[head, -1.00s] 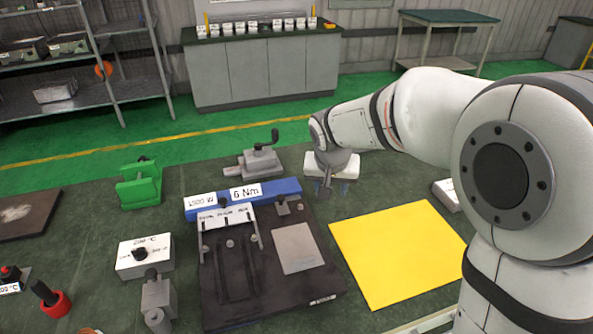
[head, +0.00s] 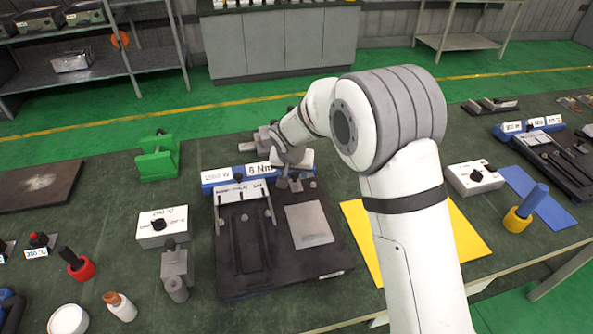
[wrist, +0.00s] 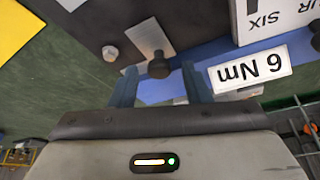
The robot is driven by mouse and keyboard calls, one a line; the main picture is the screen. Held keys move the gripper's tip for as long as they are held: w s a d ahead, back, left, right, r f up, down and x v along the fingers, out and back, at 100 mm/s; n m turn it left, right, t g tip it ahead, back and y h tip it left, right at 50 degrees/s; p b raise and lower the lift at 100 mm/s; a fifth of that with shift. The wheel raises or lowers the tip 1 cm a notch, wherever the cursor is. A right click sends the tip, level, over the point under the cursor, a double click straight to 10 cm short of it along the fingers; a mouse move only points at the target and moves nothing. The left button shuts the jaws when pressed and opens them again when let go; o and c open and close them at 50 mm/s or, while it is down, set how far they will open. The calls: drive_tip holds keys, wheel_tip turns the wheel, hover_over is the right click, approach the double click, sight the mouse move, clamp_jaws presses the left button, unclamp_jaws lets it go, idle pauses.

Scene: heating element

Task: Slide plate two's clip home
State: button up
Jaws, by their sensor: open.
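The dark plate (head: 240,280) lies on the bench with a blue bar (head: 222,179) along its back edge. No number for it is readable. A small metal clip with a black knob (wrist: 159,68) sits near the bar's right end, its flat grey strip (wrist: 148,38) reaching over the dark plate. My gripper (wrist: 160,74) is open, its two blue fingers on either side of the knob, with gaps showing; contact cannot be told. In the head view, my gripper (head: 291,178) is over the clip and hides most of it.
A 6 Nm label (wrist: 250,70) and a white numbered strip (head: 242,192) stand beside the clip. A bolt head (wrist: 110,52) is near it. A vise (head: 262,138) is behind, a yellow mat (head: 465,235) right, a second dark plate (head: 560,165) farther right.

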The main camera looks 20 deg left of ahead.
drive_tip(key=shift+w+f, duration=0.1)
drive_tip(key=shift+f, duration=0.05)
drive_tip(key=shift+c, duration=0.2)
clamp_jaws()
idle(0.3)
